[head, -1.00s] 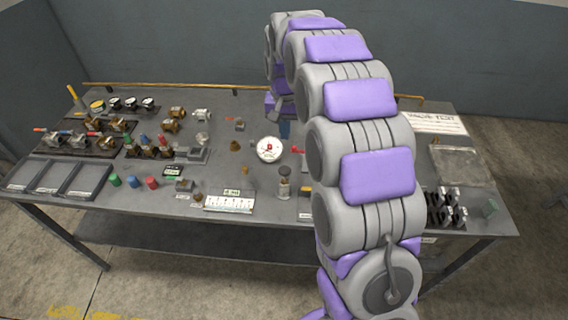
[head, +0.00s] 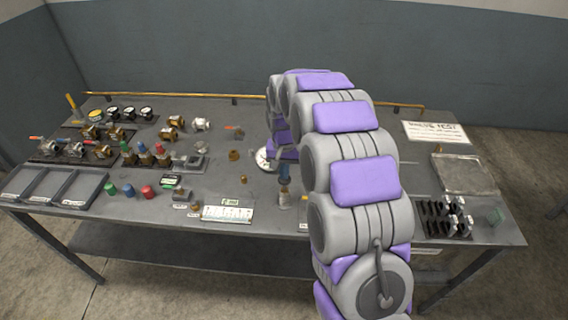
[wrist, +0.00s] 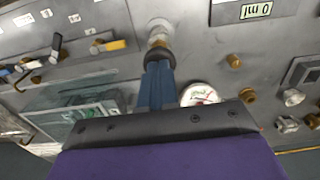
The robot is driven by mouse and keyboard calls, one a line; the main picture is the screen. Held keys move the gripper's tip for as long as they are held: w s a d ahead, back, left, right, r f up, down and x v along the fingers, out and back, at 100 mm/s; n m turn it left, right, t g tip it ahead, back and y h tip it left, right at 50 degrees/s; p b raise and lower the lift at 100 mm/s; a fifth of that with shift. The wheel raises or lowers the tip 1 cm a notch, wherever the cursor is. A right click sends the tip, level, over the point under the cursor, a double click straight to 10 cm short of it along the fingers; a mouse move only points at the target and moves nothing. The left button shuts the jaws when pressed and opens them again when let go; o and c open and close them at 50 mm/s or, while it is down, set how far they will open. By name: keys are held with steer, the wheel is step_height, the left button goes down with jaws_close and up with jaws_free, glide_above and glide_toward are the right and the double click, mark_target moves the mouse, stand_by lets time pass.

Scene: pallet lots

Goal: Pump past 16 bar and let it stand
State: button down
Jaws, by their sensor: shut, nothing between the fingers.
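A small upright pump with a clear body and dark top (head: 284,196) stands near the front middle of the bench. It also shows in the wrist view (wrist: 158,27), beyond the fingertips. My gripper (head: 284,178) is shut with its blue fingers over the pump's top; in the wrist view the fingertips (wrist: 157,62) meet or nearly meet the dark round knob. I cannot tell whether they touch. The white round gauge (head: 263,160) stands just behind and left, partly hidden by my arm. Its face shows in the wrist view (wrist: 199,94), slanted; its reading is too small to tell.
Brass fittings (head: 234,155) stand left of the gauge. Valves, coloured caps and grey trays (head: 76,188) fill the left side. A rack of dark clips (head: 436,228) and a clear-topped box (head: 463,174) are at the right.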

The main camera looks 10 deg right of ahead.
steer(key=shift+f, duration=0.4)
step_height(320, 180, down, 3)
steer(key=shift+f+p, duration=0.1)
steer(key=shift+p, duration=0.3)
steer(key=shift+s+f, duration=0.15)
steer(key=shift+r+p, duration=0.3)
steer(key=shift+r, duration=0.2)
step_height(320, 180, up, 14)
steer(key=p, duration=0.3)
steer(key=shift+f, duration=0.25)
